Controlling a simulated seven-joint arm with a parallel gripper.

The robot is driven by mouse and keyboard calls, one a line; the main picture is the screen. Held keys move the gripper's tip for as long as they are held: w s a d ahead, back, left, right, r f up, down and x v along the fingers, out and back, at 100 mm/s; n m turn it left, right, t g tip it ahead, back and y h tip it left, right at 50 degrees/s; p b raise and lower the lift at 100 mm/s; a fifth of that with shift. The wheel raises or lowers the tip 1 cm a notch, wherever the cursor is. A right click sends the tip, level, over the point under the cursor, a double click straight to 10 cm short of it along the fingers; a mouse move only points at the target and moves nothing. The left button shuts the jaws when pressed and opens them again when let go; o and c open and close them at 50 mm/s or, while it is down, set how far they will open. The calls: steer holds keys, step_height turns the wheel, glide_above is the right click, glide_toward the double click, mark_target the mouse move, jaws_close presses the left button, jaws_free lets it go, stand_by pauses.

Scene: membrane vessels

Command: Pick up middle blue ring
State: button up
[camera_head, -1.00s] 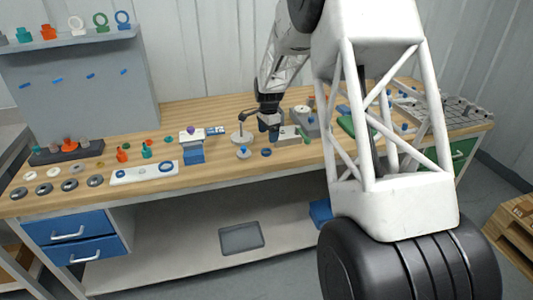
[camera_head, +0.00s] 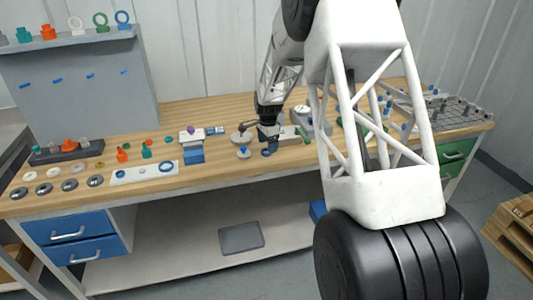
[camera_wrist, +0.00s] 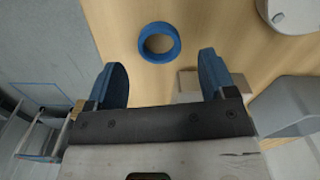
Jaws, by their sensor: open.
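A blue ring (camera_wrist: 159,57) lies flat on the wooden tabletop in the wrist view, ahead of my gripper and midway between its two fingers. In the head view this blue ring (camera_head: 266,153) sits near the table's front edge, just below my gripper (camera_head: 268,143). My gripper (camera_wrist: 162,78) is open and empty, its two blue-grey fingers spread wide and apart from the ring. Another blue ring (camera_head: 166,167) lies on a white strip to the left. A further blue ring (camera_head: 123,16) stands upright on the shelf.
A blue block (camera_head: 194,156) and a small stand with a blue knob (camera_head: 243,152) are left of my gripper. A grey block (camera_head: 289,135) is just right of it. A white round thing (camera_wrist: 287,12) shows at the wrist view's upper right.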

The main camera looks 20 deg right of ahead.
steer(key=shift+f, duration=1.4)
steer(key=c, duration=1)
